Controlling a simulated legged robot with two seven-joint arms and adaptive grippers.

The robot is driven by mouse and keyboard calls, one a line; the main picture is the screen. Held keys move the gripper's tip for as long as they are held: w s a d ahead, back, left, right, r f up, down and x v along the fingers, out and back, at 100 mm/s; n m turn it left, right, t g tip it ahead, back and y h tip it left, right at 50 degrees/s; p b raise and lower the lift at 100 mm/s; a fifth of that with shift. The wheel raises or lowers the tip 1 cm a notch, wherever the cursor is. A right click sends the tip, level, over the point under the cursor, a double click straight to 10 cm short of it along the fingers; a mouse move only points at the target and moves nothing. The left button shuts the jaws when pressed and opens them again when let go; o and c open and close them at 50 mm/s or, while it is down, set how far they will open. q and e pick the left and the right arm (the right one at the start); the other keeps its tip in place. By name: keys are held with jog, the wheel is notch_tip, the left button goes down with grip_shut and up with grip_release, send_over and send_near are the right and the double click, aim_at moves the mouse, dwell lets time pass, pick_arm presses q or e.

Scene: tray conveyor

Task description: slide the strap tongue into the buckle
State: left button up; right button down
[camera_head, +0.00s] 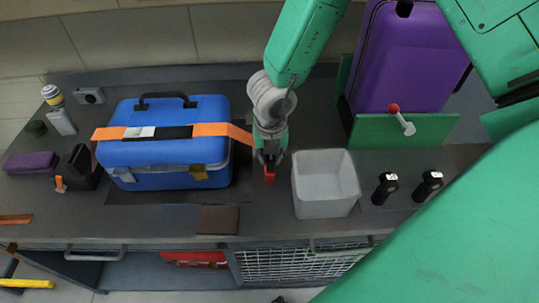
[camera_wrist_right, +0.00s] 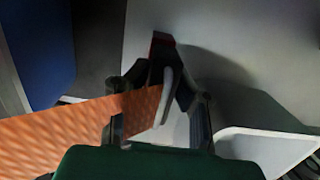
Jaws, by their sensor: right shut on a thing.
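A blue case (camera_head: 185,178) with a black handle lies on the dark counter. An orange strap (camera_head: 212,129) runs across its lid, with a pale plate (camera_head: 139,132) and a black section (camera_head: 174,132) on it; I cannot tell which is the buckle. My right gripper (camera_head: 269,160) is shut on the strap's free end, right of the case. In the right wrist view the strap (camera_wrist_right: 75,130) enters from the left and reaches between the fingers (camera_wrist_right: 160,95). A red-ended piece (camera_wrist_right: 161,41) sticks out beyond the fingertips, probably the tongue. My left gripper is not in view.
A white bin (camera_head: 326,204) stands just right of my right gripper. Beyond it are two black handles (camera_head: 385,187) and a green panel (camera_head: 375,130) with a red-knobbed lever, before a purple suitcase (camera_head: 405,60). A brown pad (camera_head: 217,220) lies in front of the case.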

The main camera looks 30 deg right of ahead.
jog(key=c, duration=1.3)
grip_release()
jog(key=shift+r, duration=0.25)
jog(key=r, duration=0.6)
jog(key=s+r, duration=0.1)
jog(key=r, duration=0.3)
jog(key=shift+a+r, duration=0.1)
jog(key=shift+a, duration=0.2)
jog(key=shift+s+r, duration=0.1)
jog(key=shift+r, duration=0.4)
